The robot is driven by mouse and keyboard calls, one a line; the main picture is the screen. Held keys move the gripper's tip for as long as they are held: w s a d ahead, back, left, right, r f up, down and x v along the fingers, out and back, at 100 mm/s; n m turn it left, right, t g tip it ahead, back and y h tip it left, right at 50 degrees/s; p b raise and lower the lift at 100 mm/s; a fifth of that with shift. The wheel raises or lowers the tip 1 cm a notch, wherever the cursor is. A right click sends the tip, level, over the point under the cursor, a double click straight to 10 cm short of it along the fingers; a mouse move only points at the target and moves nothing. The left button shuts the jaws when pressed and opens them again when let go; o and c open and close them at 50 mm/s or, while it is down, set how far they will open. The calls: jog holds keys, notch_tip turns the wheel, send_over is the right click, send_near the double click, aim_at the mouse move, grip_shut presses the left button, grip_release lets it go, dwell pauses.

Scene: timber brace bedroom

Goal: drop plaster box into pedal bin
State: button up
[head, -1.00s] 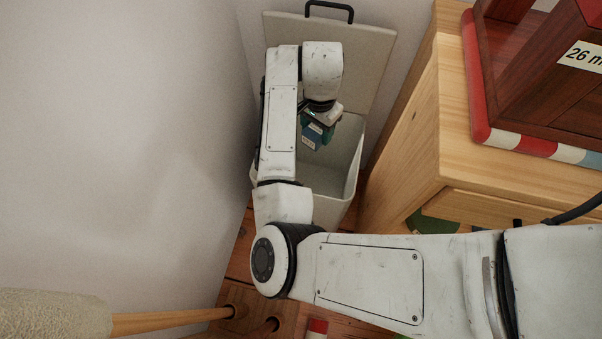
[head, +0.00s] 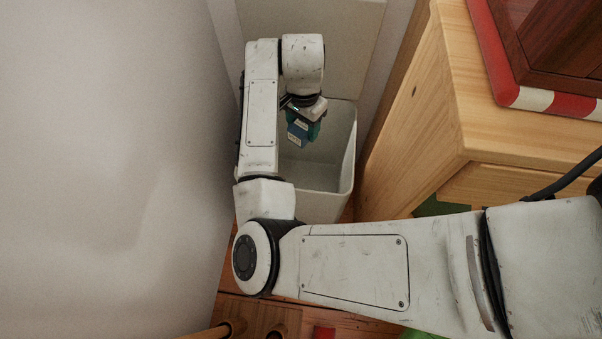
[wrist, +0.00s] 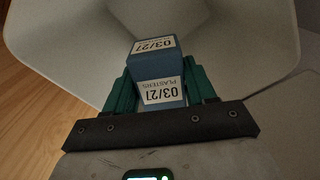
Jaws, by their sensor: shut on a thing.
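The plaster box (wrist: 158,70) is blue with white labels reading "03/27" and "PLASTERS". My gripper (wrist: 155,88) is shut on it, with a green finger on each side. In the head view the box (head: 297,134) hangs below my gripper (head: 302,122), over the open mouth of the pedal bin (head: 345,150). The bin is pale and its lid (head: 350,45) stands raised behind it. In the wrist view the bin's pale inner walls (wrist: 235,40) lie beyond the box. My arm hides the bin's left side.
A wooden cabinet (head: 440,100) stands close to the bin's right, with a red-and-white edged thing (head: 530,98) on top. A plain wall (head: 100,130) is on the left. Wooden floor (wrist: 45,115) shows beside the bin in the wrist view.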

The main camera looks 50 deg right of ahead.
jog(key=shift+f, duration=0.45)
jog(key=o, duration=1.1)
jog(key=shift+o, duration=0.2)
notch_tip(320, 180, up, 11)
jog(key=p, duration=0.4)
